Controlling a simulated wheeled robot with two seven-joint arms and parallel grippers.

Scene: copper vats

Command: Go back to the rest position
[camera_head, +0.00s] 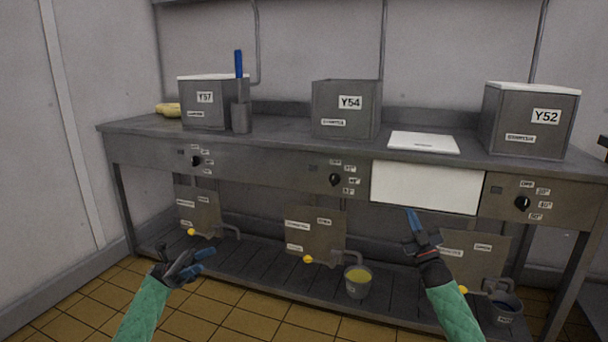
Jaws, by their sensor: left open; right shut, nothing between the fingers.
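My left gripper (203,262) is at the lower left, in front of the bench's lower shelf. Its blue-tipped fingers are apart and hold nothing. My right gripper (412,222) is right of centre, in front of the bench, just below a white panel. Its blue fingers are together and hold nothing. Both arms come up from the bottom edge in green sleeves.
A grey bench (270,160) spans the view. On it stand vats Y57 (190,103), Y54 (330,108) and Y52 (505,120). A white lid (423,142) lies beside Y54. A yellow-filled bucket (357,288) and another bucket (505,315) stand low down. Tiled floor (90,310) is clear at left.

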